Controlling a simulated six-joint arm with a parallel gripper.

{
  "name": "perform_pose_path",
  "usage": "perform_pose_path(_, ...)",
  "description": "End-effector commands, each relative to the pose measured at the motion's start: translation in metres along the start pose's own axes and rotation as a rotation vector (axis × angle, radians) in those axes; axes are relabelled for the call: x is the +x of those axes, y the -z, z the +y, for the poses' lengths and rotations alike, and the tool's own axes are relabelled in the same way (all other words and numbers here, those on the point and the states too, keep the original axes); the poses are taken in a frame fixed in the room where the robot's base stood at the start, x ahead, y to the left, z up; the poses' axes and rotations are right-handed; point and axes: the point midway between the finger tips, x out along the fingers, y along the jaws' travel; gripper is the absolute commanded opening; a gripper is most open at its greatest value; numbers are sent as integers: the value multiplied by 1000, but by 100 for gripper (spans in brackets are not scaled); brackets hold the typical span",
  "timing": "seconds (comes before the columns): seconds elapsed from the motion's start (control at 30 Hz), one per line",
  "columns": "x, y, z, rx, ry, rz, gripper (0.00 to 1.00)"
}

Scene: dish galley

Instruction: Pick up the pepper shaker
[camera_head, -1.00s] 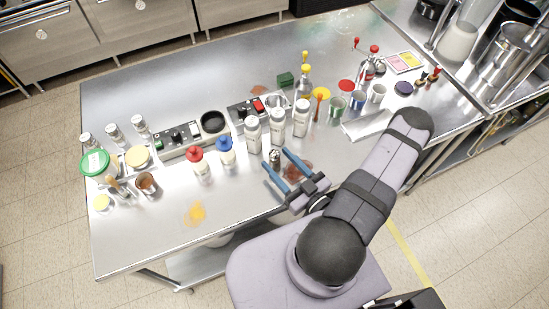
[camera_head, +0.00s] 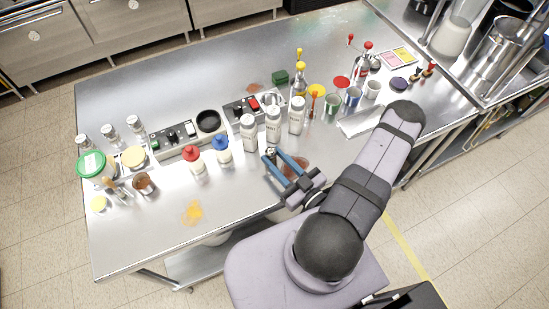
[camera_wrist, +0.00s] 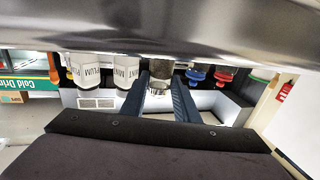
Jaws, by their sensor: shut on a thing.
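The pepper shaker (camera_wrist: 159,84) is a small clear container with dark contents and a metal cap, shown upside down in the wrist view. It sits between the two blue fingers of my gripper (camera_wrist: 161,88), which are shut on it. In the head view the gripper (camera_head: 272,154) reaches in from the lower right, and only the top of the shaker (camera_head: 271,151) shows between the fingertips. It is in front of the white labelled bottles. I cannot tell whether its base touches the table.
White bottles (camera_head: 273,127) stand close behind the gripper. Red-capped (camera_head: 194,164) and blue-capped (camera_head: 222,153) squeeze bottles stand to the left. A brown patch (camera_head: 296,168) lies just right of the fingers. The steel table (camera_head: 145,235) is mostly clear at the front left.

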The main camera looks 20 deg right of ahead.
Motion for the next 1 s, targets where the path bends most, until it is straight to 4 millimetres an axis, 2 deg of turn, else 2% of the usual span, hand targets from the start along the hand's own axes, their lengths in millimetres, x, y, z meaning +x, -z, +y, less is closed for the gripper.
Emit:
perform_pose_path(0.27,0,26,0,0,0,1,4)
perform_pose_path(0.7,0,85,0,0,0,1,4)
perform_pose_path(1.0,0,99,0,0,0,1,4)
